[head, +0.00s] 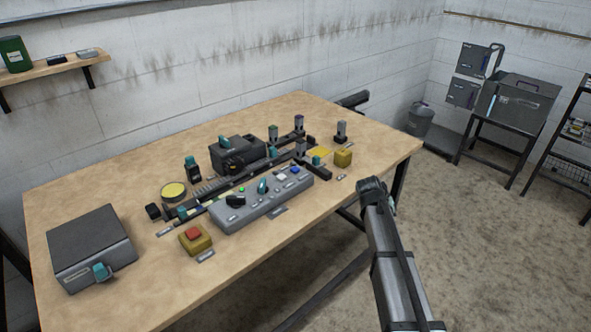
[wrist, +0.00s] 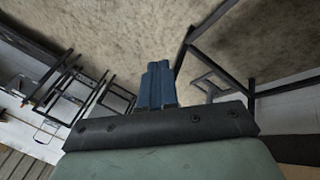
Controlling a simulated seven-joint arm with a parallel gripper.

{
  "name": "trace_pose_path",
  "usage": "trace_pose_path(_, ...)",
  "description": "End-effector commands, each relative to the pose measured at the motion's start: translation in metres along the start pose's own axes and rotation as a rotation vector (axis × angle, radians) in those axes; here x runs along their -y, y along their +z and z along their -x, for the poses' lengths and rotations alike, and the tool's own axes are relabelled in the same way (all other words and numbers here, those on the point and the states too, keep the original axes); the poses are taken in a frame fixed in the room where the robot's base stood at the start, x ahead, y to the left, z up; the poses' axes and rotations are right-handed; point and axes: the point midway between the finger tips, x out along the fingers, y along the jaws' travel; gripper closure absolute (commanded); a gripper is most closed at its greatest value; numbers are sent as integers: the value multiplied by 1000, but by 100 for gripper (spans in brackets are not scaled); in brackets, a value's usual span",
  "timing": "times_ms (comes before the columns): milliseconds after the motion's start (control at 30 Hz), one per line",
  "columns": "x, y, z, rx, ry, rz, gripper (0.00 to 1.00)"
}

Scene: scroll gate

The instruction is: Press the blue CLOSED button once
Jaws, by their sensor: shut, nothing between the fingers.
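A grey control panel (head: 250,211) lies near the front edge of the wooden table. The blue button (head: 295,170) is at its right end, beside a white button (head: 281,177); any lettering on it is too small to read. A teal knob (head: 263,187) and a black knob (head: 235,201) sit further left on the panel. My arm rises at the right, in front of the table, and its end is near the table's right front edge, away from the panel. In the wrist view my gripper (wrist: 157,70) has its blue fingers together, with nothing between them, over the floor.
A red button on a yellow box (head: 195,240) stands left of the panel. A yellow block (head: 343,158) and several small posts stand behind its right end. A dark grey box (head: 90,248) is at the table's left. The table's front right is clear.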

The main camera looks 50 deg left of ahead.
Motion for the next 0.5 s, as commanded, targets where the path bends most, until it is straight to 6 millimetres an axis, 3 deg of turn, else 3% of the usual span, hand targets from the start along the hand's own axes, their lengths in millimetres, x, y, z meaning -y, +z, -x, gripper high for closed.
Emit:
trace_pose_path(100,15,-32,36,-52,9,17,100)
trace_pose_path(500,75,-110,151,-202,32,71,100)
